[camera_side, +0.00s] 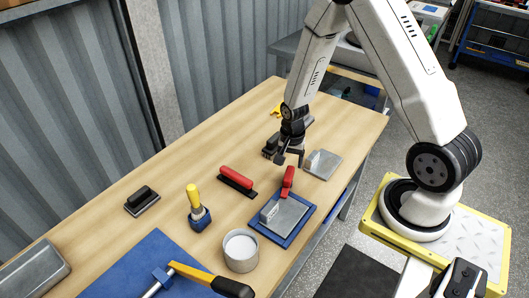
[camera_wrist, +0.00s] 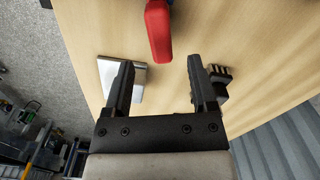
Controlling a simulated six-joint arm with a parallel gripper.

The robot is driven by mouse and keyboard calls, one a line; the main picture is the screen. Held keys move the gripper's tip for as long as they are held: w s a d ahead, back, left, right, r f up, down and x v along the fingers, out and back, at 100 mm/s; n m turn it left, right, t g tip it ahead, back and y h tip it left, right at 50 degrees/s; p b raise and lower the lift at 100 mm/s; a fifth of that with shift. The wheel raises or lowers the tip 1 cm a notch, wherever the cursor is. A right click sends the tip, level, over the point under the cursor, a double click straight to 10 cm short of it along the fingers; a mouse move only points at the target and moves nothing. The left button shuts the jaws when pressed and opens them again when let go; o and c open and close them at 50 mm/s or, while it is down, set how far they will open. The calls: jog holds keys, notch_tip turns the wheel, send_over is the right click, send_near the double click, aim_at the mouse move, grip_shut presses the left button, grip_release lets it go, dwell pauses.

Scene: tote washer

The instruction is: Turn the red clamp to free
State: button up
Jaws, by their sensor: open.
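The red clamp (camera_side: 288,181) is a red handle standing at the back edge of a blue-rimmed plate fixture (camera_side: 258,225) with a grey plate on it. In the wrist view the red clamp (camera_wrist: 158,30) shows at the top middle, ahead of my fingertips and cut off by the frame edge. My gripper (camera_side: 289,161) is above the table, behind the clamp in the side view. In the wrist view my gripper (camera_wrist: 160,72) is open, with bare wood between its two fingers. It is apart from the clamp.
A grey plate (camera_side: 322,164) lies right of my gripper, and a dark brush-like block (camera_side: 271,149) is close on its left. A red-handled brush (camera_side: 238,181), a yellow-handled tool (camera_side: 195,202) and a round tub (camera_side: 241,250) lie around the fixture. The table's front edge is near the fixture.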

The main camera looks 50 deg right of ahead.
aim_at(289, 172)
jog(key=shift+f, duration=2.85)
grip_shut()
